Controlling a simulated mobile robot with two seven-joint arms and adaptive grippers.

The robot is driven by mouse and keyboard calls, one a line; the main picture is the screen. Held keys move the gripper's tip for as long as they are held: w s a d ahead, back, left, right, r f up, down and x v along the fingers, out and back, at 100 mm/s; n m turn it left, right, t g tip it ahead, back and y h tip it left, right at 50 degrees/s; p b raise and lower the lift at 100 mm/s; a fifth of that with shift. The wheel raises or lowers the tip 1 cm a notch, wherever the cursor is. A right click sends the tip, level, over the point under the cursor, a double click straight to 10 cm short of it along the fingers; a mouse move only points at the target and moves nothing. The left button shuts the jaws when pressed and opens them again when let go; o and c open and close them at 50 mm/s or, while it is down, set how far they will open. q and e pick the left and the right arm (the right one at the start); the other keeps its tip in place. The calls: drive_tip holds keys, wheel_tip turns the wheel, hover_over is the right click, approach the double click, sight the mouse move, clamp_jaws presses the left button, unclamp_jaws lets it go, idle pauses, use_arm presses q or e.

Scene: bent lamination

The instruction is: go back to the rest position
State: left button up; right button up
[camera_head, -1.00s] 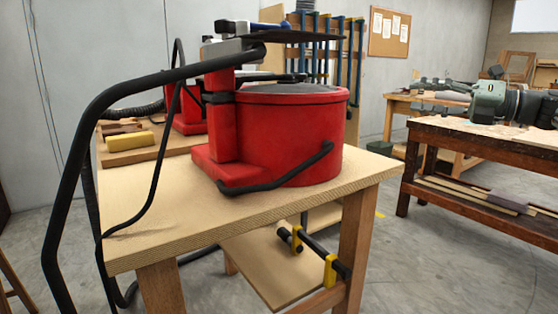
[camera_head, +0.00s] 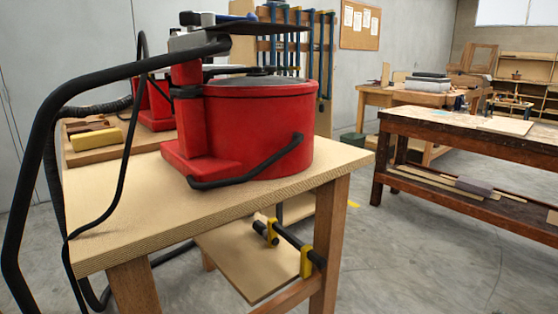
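Neither of my grippers is in the head view now, and no part of my arms shows. A large red round machine (camera_head: 262,130) with a black hose (camera_head: 70,95) and a black handle stands on a light wooden table (camera_head: 130,215) left of the middle. Its flat dark lid is raised above the pot. Nothing is seen held.
A dark wooden workbench (camera_head: 460,134) stands at the right with a board (camera_head: 506,126) on top. Clamps (camera_head: 290,240) lie on the shelf under the near table. Grey floor (camera_head: 420,250) between table and bench is open.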

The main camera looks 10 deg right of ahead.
drive_tip(key=s+d+f+m+g+h, duration=0.1)
drive_tip(key=s+d+f+g, duration=0.15)
drive_tip(key=s, duration=0.55)
drive_tip(key=s+d+f+m+g+h, duration=0.1)
drive_tip(key=s+d+f+m+g, duration=0.15)
drive_tip(key=s, duration=0.55)
drive_tip(key=s+a+f+m+g+y, duration=0.1)
drive_tip(key=s+a+f+y, duration=0.15)
drive_tip(key=a+f, duration=0.55)
drive_tip(key=s+a+f+m+y, duration=0.1)
drive_tip(key=s+a+f, duration=0.35)
drive_tip(key=a, duration=0.55)
drive_tip(key=s+a+f+m+y, duration=0.1)
drive_tip(key=a+f, duration=0.2)
drive_tip(key=a, duration=0.7)
drive_tip(key=s+a+f+m+g+y, duration=0.1)
drive_tip(key=a+f+y, duration=0.1)
drive_tip(key=a, duration=0.8)
drive_tip(key=shift+f, duration=0.65)
drive_tip(key=shift+y, duration=0.25)
